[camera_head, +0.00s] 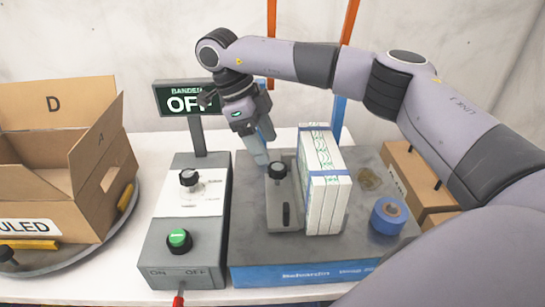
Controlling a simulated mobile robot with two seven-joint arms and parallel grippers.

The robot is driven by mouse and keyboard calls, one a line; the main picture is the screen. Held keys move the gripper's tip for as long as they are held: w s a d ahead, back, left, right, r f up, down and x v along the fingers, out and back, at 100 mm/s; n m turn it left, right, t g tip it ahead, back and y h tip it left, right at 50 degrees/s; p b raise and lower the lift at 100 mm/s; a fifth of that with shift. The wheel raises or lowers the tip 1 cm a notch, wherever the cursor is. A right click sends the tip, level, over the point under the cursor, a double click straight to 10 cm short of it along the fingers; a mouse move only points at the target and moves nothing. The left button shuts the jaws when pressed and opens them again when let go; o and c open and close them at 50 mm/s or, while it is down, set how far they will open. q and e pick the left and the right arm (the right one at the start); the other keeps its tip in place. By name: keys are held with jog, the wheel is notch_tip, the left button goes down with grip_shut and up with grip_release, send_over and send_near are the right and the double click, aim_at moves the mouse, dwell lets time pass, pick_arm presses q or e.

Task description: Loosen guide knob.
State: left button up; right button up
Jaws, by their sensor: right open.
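The guide plate (283,210) is a grey slotted piece on top of the banding machine (250,245), standing against the left side of a white banded stack (326,190). A black round knob (277,170) sits at the plate's far end, and I take it for the guide knob. My right gripper (261,148) points down just behind and a little left of this knob. It is open, and its fingers look empty and apart from the knob. My left gripper is not in view.
A control box (160,255) with a green knob (179,240) and a black knob (189,177) stands to the left. An "OFF" sign (184,98) rises behind it. A blue tape roll (389,215) lies right of the stack. An open carton (60,165) sits far left.

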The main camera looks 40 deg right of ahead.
aim_at(276, 166)
jog(key=x, duration=0.5)
jog(key=shift+s+f, duration=0.1)
jog(key=shift+f, duration=0.2)
jog(key=c, duration=1.1)
